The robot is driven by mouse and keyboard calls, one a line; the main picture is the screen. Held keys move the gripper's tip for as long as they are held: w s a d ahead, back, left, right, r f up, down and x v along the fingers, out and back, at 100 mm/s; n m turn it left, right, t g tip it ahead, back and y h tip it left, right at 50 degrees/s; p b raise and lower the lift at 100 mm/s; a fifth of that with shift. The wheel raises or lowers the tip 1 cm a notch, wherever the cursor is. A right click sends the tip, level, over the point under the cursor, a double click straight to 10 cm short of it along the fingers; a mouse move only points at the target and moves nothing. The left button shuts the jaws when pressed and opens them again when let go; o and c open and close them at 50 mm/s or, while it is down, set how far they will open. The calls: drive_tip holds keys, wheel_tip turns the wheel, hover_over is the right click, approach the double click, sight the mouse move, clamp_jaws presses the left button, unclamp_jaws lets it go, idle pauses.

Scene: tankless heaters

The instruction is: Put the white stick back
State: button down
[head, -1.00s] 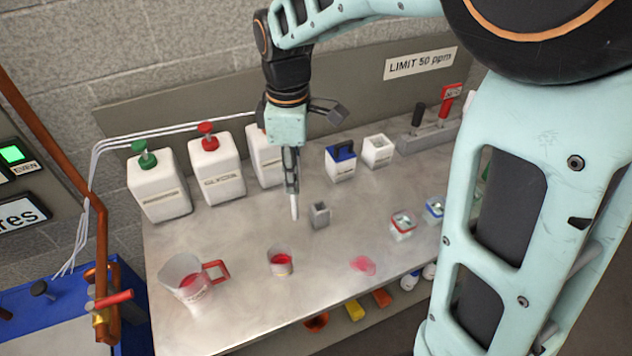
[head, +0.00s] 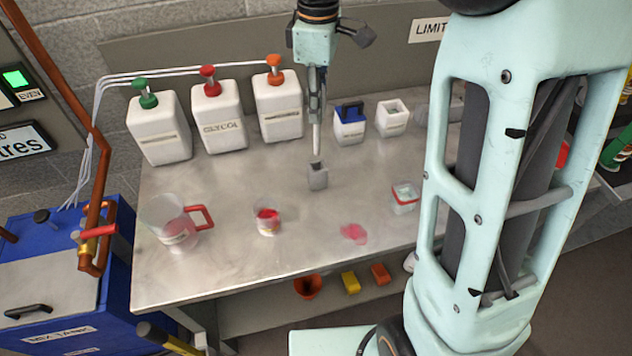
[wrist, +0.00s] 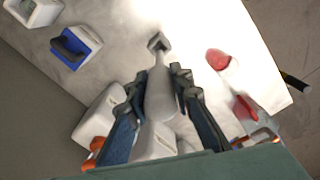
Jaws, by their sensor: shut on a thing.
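The white stick (head: 316,139) hangs upright from my gripper (head: 316,112), which is shut on its upper part. Its lower tip is just above or at the mouth of a small grey square holder (head: 317,177) on the metal bench. I cannot tell whether the tip has entered the holder. In the wrist view the stick (wrist: 160,92) runs between the fingers of my gripper (wrist: 160,82) toward the grey holder (wrist: 157,42), and hides part of it.
Three white pump bottles (head: 219,120) stand at the back left. A blue-topped container (head: 350,126) and an open white box (head: 391,118) are close behind on the right. A jug (head: 173,224), a cup of red liquid (head: 267,220) and a red spill (head: 354,233) are in front.

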sight(318, 153)
wheel_tip(318, 153, down, 10)
idle(0.6)
drive_tip(key=shift+f, duration=0.1)
drive_tip(key=shift+f, duration=0.15)
drive_tip(key=c, duration=1.7)
unclamp_jaws()
wheel_tip(318, 153, up, 13)
drive_tip(key=shift+f, duration=0.2)
drive_tip(key=shift+w+d, duration=0.1)
